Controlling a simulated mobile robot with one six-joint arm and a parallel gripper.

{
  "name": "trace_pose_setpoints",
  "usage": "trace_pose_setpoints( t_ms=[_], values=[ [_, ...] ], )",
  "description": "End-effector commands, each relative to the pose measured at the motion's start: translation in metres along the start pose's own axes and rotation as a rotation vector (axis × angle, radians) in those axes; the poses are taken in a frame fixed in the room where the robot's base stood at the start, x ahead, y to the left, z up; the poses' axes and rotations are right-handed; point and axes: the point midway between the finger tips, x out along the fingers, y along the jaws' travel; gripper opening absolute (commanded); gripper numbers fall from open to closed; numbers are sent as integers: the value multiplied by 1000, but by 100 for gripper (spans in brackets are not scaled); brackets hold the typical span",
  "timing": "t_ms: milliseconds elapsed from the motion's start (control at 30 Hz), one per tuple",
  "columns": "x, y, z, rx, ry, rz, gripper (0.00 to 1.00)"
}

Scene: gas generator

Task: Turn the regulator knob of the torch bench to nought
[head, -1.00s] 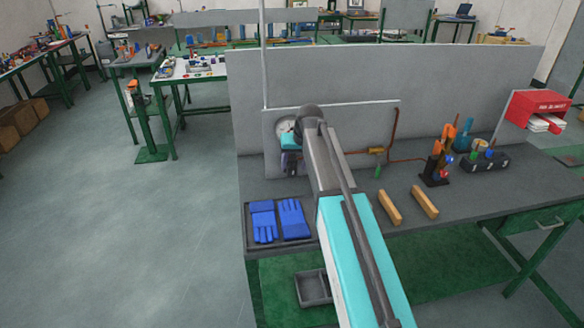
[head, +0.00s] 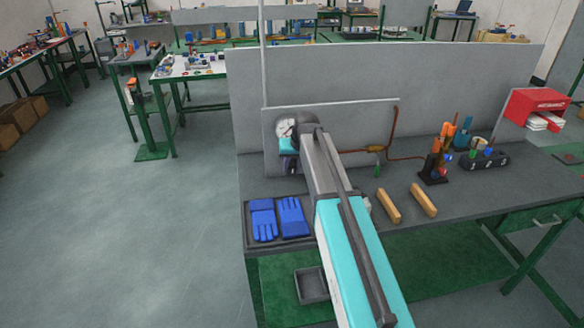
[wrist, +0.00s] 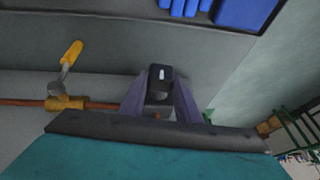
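The regulator knob (wrist: 161,75) is dark with a white mark and shows between my fingertips in the wrist view. My gripper (wrist: 161,88) has one grey-purple finger on each side of it, with little or no gap visible. I cannot tell whether the fingers press on it. In the head view my gripper (head: 289,166) is at the bench's upright panel, just below the round white gauge (head: 285,128). My arm and wrist partly cover the gauge, and its needle is not readable. The knob is hidden in the head view.
A copper pipe (head: 396,133) with a brass valve (head: 376,149) runs right of my arm. Blue gloves (head: 292,217) lie in a tray at the left front. Two tan blocks (head: 424,200), a torch stand (head: 435,168) and a red box (head: 538,105) are on the right.

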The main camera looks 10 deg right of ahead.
Motion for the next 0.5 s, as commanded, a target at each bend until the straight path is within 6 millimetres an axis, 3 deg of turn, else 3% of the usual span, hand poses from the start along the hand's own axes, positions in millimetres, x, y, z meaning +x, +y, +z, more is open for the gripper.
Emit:
trace_pose_setpoints(
  t_ms=[500],
  values=[
    [1, -3, 0, -46, -1, 102, 7]
  ],
)
